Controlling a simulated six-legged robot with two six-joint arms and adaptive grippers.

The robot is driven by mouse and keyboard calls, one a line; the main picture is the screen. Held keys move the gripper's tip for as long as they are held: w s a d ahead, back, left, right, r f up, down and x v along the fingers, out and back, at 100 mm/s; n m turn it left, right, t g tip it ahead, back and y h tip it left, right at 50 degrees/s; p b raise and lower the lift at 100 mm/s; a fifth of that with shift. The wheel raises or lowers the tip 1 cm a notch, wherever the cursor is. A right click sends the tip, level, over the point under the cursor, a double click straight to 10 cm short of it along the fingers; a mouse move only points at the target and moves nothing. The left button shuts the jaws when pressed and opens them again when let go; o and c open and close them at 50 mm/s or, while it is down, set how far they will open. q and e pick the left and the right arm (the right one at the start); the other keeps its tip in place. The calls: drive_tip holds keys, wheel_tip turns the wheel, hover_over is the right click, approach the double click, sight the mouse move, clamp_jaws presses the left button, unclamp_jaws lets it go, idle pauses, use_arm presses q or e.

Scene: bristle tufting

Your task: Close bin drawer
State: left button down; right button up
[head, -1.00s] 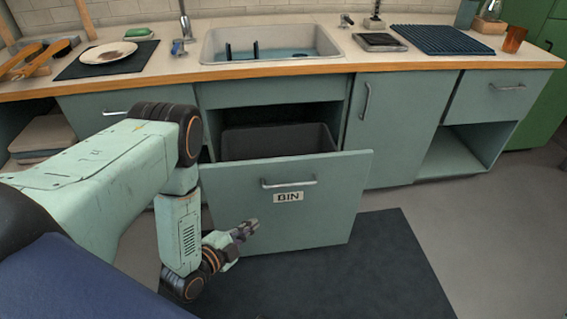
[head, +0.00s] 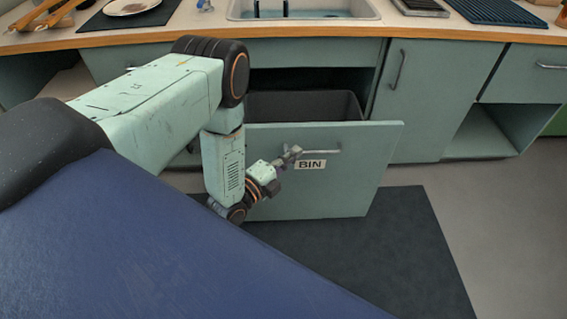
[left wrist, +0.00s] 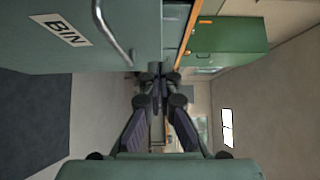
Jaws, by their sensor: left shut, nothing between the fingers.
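The bin drawer (head: 350,190) is pulled out under the sink, with a grey-green front, a "BIN" label and a bar handle (head: 325,151). A dark bin (head: 305,104) shows inside it. My left gripper (head: 293,153) is shut and empty in front of the drawer front, near the left end of the handle. In the left wrist view the shut fingertips (left wrist: 157,70) are beside the drawer front (left wrist: 95,40), with the handle to their upper left. I cannot tell if they touch the front. My right gripper is not in view.
A dark mat (head: 400,260) lies on the floor below the drawer. The sink (head: 300,9) is set in the counter above. A closed cabinet door (head: 430,100) and an open shelf space (head: 490,135) are to the right of the drawer.

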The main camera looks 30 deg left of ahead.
sight(311, 128)
use_arm(q)
drive_tip(key=w, duration=0.2)
drive_tip(key=w+b, duration=0.1)
drive_tip(key=w, duration=0.1)
drive_tip(key=w+a+b, duration=0.1)
drive_tip(key=w, duration=0.1)
drive_tip(key=shift+w+f, duration=0.15)
drive_tip(key=shift+w, duration=0.2)
drive_tip(key=shift+w+a+b, duration=0.25)
drive_tip(key=shift+w+b, duration=0.15)
drive_tip(key=shift+w, duration=0.1)
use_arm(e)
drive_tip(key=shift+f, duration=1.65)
use_arm(q)
drive_tip(key=shift+w+a, duration=0.1)
